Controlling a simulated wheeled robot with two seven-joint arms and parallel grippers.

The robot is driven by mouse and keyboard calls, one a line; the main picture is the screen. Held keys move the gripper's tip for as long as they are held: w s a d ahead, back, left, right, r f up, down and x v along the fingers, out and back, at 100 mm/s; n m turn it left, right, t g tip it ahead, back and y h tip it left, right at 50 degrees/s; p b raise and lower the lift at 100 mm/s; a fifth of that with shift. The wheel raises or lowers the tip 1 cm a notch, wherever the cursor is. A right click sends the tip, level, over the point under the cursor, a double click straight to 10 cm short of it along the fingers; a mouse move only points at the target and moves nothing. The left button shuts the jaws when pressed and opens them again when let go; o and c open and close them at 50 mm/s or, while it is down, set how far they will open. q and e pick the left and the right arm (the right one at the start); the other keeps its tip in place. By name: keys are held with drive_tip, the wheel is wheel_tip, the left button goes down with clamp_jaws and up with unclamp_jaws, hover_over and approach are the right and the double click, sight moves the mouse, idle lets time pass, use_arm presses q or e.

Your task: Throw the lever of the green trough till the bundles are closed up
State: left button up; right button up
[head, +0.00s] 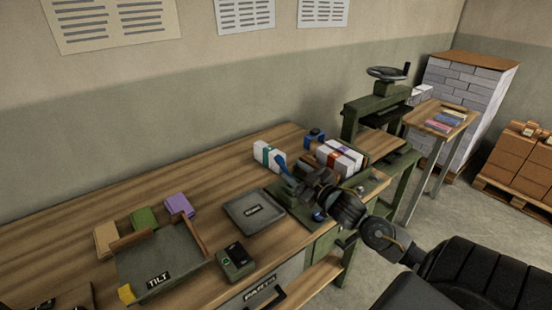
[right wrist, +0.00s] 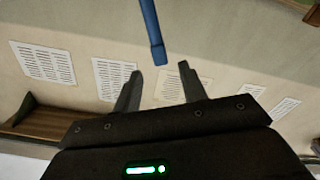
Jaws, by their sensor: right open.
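The green trough (head: 375,186) stands at the right end of the bench, partly hidden by my right arm. White bundles with coloured bands (head: 341,157) lie together on it. A white bundle with a teal band (head: 268,155) sits apart to their left. My left gripper is not in view.
A grey plate (head: 254,211), a small green button box (head: 236,262) and a tray marked TILT (head: 160,262) lie left of the trough. Coloured blocks (head: 144,218) stand behind the tray. A green screw press (head: 376,110) stands behind right. Bare bench lies along the wall.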

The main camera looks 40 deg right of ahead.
sight(282, 163)
drive_tip(key=w+p, duration=0.2)
drive_tip(key=w, duration=0.6)
drive_tip(key=shift+w+d, duration=0.15)
drive_tip(key=shift+w, duration=0.2)
drive_tip(key=shift+w+f+p, duration=0.15)
drive_tip(key=shift+w+p, duration=0.15)
drive_tip(key=shift+w, duration=0.15)
clamp_jaws()
